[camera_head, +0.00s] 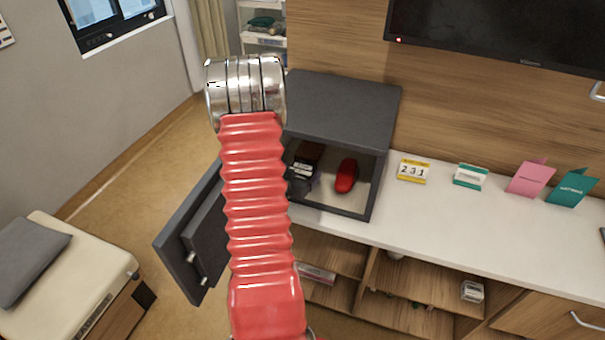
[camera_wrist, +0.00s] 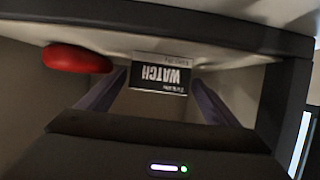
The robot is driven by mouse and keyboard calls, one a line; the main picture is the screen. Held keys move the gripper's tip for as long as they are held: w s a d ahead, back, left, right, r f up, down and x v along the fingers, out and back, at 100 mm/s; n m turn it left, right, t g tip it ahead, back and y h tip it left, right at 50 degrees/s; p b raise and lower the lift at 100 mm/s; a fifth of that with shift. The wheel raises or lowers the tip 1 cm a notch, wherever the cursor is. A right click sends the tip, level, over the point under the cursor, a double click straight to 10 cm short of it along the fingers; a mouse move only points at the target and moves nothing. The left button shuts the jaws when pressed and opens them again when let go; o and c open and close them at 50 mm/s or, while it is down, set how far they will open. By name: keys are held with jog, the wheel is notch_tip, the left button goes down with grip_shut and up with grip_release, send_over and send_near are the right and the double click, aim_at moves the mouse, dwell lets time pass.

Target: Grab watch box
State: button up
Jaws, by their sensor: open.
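The watch box (camera_wrist: 160,73) is a small dark box with white "WATCH" lettering, upside down in the wrist view. It sits inside the open dark grey safe (camera_head: 345,100), on its pale floor. My gripper (camera_wrist: 160,88) is open, with one dark finger to each side of the box in the wrist view. I cannot tell whether the fingers touch it. In the head view my red arm hides most of the gripper. Dark items, probably including the box, show in the safe's left part.
A red rounded object (camera_head: 347,175) lies in the safe beside the box; the wrist view shows it too (camera_wrist: 77,58). The safe door (camera_head: 190,240) hangs open to the left. A calendar (camera_head: 413,170) and cards (camera_head: 531,177) stand on the white counter (camera_head: 440,215).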

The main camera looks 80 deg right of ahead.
aim_at(306, 167)
jog(key=shift+d, duration=0.1)
jog(key=shift+x, duration=2.5)
jog(key=shift+s, duration=0.1)
jog(key=shift+c, duration=0.6)
jog(key=c, duration=1.1)
